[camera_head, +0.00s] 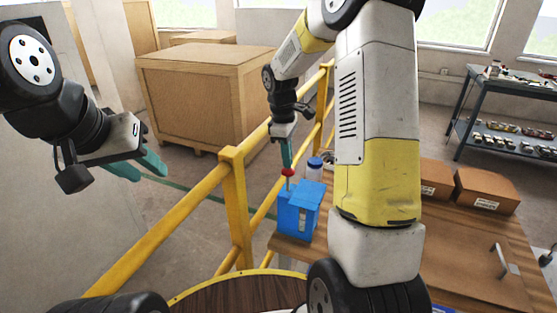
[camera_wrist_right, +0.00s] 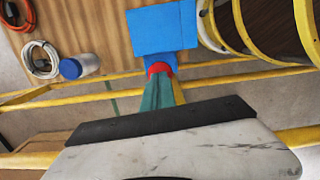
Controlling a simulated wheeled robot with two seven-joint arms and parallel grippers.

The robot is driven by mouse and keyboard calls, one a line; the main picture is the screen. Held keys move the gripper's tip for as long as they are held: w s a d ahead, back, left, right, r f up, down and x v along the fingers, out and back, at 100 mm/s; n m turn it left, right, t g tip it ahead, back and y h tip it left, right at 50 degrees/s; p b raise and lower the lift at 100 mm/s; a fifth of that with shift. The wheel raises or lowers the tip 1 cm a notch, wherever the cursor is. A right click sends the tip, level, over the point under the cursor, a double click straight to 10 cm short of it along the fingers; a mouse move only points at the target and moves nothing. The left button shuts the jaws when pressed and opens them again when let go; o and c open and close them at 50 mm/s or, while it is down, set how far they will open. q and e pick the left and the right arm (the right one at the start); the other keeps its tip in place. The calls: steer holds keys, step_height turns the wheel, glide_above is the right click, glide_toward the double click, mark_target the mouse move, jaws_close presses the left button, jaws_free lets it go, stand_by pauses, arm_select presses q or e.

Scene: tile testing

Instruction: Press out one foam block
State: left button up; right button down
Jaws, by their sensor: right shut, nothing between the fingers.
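A blue box-shaped dispenser (camera_head: 299,212) with a red knob (camera_head: 287,172) on a stem stands at the left end of the wooden table. My right gripper (camera_head: 286,158) points down with its teal fingers shut and empty, tips directly above the red knob and touching or nearly touching it. In the right wrist view the fingertips (camera_wrist_right: 161,82) meet the red knob (camera_wrist_right: 160,68) beside the blue dispenser (camera_wrist_right: 162,28). My left gripper (camera_head: 138,167) hangs at the left, away from the dispenser, fingers apart and empty. No loose foam block can be made out.
A white bottle with a blue cap (camera_head: 314,166) stands just behind the dispenser. Coiled cables (camera_wrist_right: 40,58) lie near it. A yellow railing (camera_head: 233,200) runs along the table's left side. Brown cardboard boxes (camera_head: 484,190) sit farther right. My right arm hides part of the table.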

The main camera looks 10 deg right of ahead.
mark_target(287, 175)
steer(key=shift+f, duration=0.2)
step_height(287, 175, down, 6)
steer(key=shift+r, duration=0.1)
steer(key=a, duration=0.1)
steer(key=w+a+r, duration=0.1)
steer(key=shift+w+a, duration=0.25)
steer(key=shift+a, duration=0.05)
stand_by(0.6)
steer(key=shift+r, duration=0.1)
step_height(287, 175, up, 8)
steer(key=shift+w+a, duration=0.2)
steer(key=shift+a, duration=0.2)
stand_by(0.9)
